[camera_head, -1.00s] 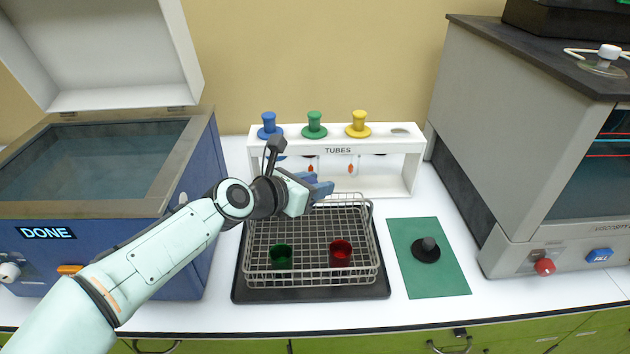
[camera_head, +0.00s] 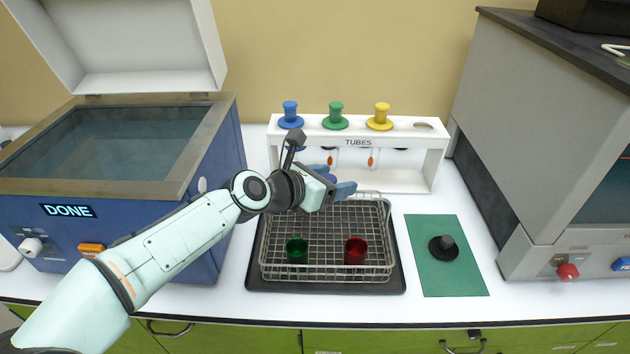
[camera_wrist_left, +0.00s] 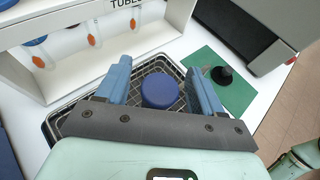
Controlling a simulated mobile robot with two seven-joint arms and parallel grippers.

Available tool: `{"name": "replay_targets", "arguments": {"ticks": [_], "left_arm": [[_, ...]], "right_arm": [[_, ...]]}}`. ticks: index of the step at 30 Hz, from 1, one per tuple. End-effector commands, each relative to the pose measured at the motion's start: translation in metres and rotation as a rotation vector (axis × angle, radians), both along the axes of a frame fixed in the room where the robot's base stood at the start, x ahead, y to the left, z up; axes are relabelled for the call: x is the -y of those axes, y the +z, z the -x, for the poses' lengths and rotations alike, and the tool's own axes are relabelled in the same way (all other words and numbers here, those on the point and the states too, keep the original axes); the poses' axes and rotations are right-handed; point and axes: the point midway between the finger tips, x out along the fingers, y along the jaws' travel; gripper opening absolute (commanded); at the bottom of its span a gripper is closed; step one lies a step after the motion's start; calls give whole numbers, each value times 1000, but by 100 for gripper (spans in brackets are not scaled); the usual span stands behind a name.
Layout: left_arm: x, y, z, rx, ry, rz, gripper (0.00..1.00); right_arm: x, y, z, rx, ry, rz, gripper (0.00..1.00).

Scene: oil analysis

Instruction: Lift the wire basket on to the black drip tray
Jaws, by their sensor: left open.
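The wire basket (camera_head: 379,232) sits on the black drip tray (camera_head: 325,286), within its rim as far as I can see. A green cup (camera_head: 297,250) and a red cup (camera_head: 355,251) stand in its front part. In the left wrist view a blue round-topped item (camera_wrist_left: 160,91) shows over the basket mesh (camera_wrist_left: 172,66), between my fingers in the picture. In the head view my gripper hides that spot. My left gripper (camera_head: 340,181) is open above the back of the basket and holds nothing. Its fingers also show in the left wrist view (camera_wrist_left: 160,72). My right gripper is not in view.
A white tube rack (camera_head: 420,180) with coloured knobs stands close behind the basket. A blue bath (camera_head: 140,215) with its lid up stands left. A green mat (camera_head: 440,275) with a black knobbed piece (camera_head: 443,248) lies right, before a grey machine (camera_head: 520,150).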

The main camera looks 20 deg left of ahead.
Motion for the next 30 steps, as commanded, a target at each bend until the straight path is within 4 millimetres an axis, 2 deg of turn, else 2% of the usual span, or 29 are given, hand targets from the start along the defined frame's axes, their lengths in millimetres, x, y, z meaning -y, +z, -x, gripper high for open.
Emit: {"name": "replay_targets", "arguments": {"ticks": [16,22,30], "left_arm": [[-49,44,88,5,3,1,67],[-56,50,102,4,2,1,67],[-57,50,104,3,1,1,67]], "right_arm": [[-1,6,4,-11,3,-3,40],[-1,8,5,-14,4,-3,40],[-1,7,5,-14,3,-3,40]]}}
